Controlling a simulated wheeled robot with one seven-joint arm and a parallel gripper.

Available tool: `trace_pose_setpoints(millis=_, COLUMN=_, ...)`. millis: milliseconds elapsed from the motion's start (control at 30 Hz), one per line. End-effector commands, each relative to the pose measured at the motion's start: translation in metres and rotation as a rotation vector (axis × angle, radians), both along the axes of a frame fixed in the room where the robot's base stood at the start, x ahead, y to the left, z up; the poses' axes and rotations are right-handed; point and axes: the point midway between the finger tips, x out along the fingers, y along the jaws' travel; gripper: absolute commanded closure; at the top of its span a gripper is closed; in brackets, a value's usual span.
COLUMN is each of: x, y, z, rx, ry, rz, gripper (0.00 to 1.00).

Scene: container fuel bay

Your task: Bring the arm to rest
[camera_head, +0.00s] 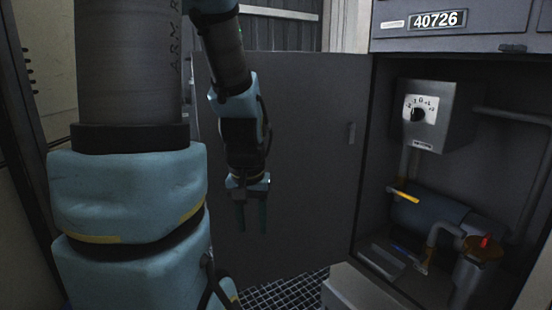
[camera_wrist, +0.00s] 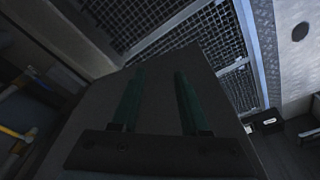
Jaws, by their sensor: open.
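My gripper (camera_head: 252,218) hangs pointing down in the head view, left of the open cabinet and in front of its swung-out grey door (camera_head: 305,150). Its two fingers are apart with nothing between them. In the wrist view my gripper (camera_wrist: 155,85) shows two dark green fingers spread over a plain dark grey surface, which looks like the door. My arm stands bent at the left of the head view, its upper part cut off by the picture's top edge.
The cabinet at right holds a grey box with a dial (camera_head: 418,112), a yellow handle (camera_head: 405,196), a dark cylinder (camera_head: 428,217) and a red-topped fitting (camera_head: 485,243). A plate reading 40726 (camera_head: 437,19) sits above. A grated floor (camera_head: 285,293) and a pale block (camera_head: 358,290) lie below.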

Motion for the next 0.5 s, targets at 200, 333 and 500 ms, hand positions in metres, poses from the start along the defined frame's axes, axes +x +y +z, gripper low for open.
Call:
trace_pose_setpoints(millis=200, x=-0.016, y=0.016, z=0.03, rx=-0.002, ry=0.011, rz=0.043, gripper=0.55)
trace_pose_setpoints(millis=333, x=-0.016, y=0.016, z=0.054, rx=-0.002, ry=0.011, rz=0.042, gripper=0.55)
trace_pose_setpoints(millis=500, x=-0.015, y=0.015, z=0.097, rx=-0.002, ry=0.01, rz=0.041, gripper=0.55)
